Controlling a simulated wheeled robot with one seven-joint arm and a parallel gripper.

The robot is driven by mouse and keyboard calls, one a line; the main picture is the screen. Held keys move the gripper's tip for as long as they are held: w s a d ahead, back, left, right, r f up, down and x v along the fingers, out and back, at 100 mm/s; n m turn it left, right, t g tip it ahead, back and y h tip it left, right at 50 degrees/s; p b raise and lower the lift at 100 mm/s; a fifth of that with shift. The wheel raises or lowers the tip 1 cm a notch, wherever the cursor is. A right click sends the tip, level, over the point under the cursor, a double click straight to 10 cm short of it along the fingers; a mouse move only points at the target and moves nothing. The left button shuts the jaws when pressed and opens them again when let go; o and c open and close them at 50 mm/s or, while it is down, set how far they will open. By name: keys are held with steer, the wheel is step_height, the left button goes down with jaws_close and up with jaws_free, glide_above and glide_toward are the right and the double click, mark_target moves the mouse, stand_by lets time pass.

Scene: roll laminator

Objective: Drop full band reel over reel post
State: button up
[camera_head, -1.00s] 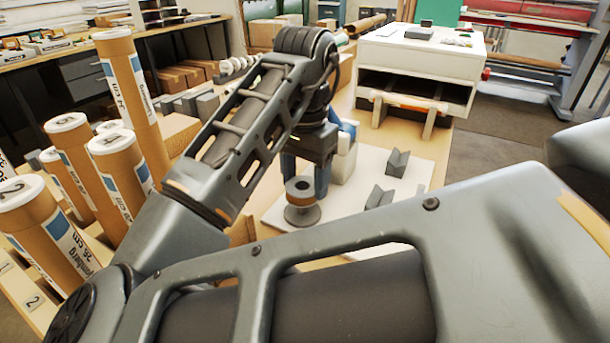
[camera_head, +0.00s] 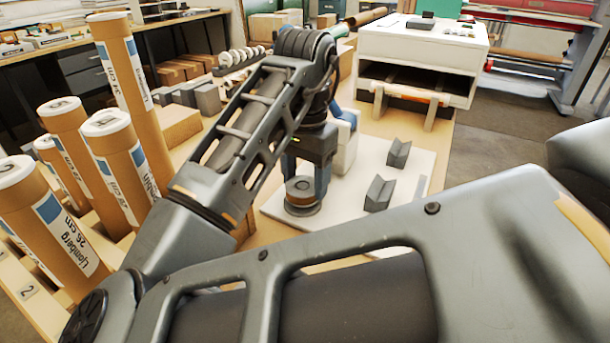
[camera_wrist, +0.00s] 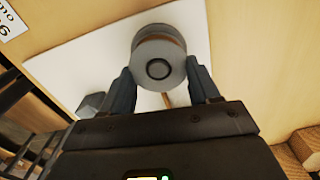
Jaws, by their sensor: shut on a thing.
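The full band reel (camera_head: 299,187), a short brown roll with a grey upper face, is held in my gripper (camera_head: 306,173). In the wrist view the reel (camera_wrist: 158,58) shows as a grey disc with a dark ring at its centre, between my two fingers (camera_wrist: 162,84). A round grey base (camera_head: 303,209) sits directly under the reel on the white board, close to its underside. The post itself is hidden by the reel. I cannot tell whether the reel rests on the base.
Two dark V-shaped blocks (camera_head: 379,193) stand on the white board (camera_head: 347,233) to the right. A white box-shaped unit (camera_head: 425,48) stands behind. Tall labelled cardboard tubes (camera_head: 125,75) stand at left. My arm covers much of the foreground.

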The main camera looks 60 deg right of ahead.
steer(key=o, duration=1.2)
steer(key=shift+c, duration=0.2)
steer(key=shift+r+p, duration=0.6)
steer(key=shift+r, duration=3.35)
